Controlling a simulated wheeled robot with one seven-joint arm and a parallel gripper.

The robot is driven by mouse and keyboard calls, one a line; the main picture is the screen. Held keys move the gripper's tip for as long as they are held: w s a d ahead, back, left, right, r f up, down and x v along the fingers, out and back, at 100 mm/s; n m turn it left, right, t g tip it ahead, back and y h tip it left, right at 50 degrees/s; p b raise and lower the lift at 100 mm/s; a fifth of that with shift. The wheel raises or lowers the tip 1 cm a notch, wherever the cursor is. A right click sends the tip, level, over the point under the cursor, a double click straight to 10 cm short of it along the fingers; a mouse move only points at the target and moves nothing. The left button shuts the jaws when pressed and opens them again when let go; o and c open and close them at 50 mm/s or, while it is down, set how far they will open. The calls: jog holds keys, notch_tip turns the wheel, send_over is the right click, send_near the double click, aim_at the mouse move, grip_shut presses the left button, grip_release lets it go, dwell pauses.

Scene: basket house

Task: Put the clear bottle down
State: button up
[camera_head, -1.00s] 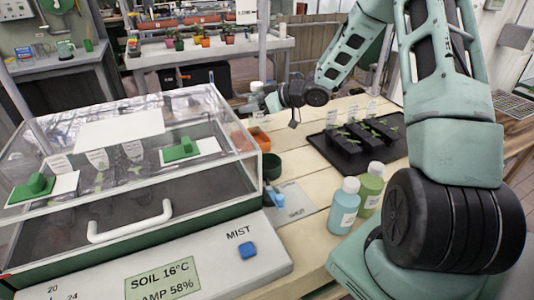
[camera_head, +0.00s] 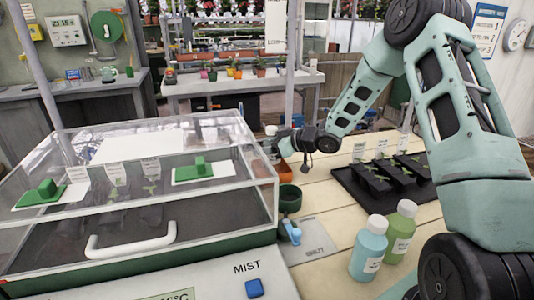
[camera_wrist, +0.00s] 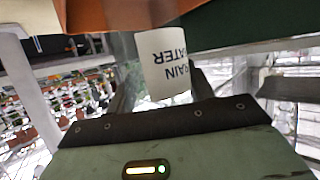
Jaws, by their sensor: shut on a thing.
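The bottle is at the far side of the wooden table (camera_head: 325,232), close to an orange pot (camera_head: 285,173). I cannot tell whether its base touches anything.
A glass-lidded case (camera_head: 255,165) stands left of the bottle. A dark green pot (camera_head: 289,198) is in front of the orange one. A black seedling tray (camera_head: 350,185) lies right. Blue (camera_head: 369,250) and green (camera_head: 400,232) bottles stand nearer.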

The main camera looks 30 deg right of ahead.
jog(key=shift+f, duration=0.85)
jog(key=shift+f, duration=0.1)
jog(key=o, duration=1)
jog(key=shift+r, duration=0.2)
jog(key=v, duration=1.2)
jog(key=shift+f, duration=0.15)
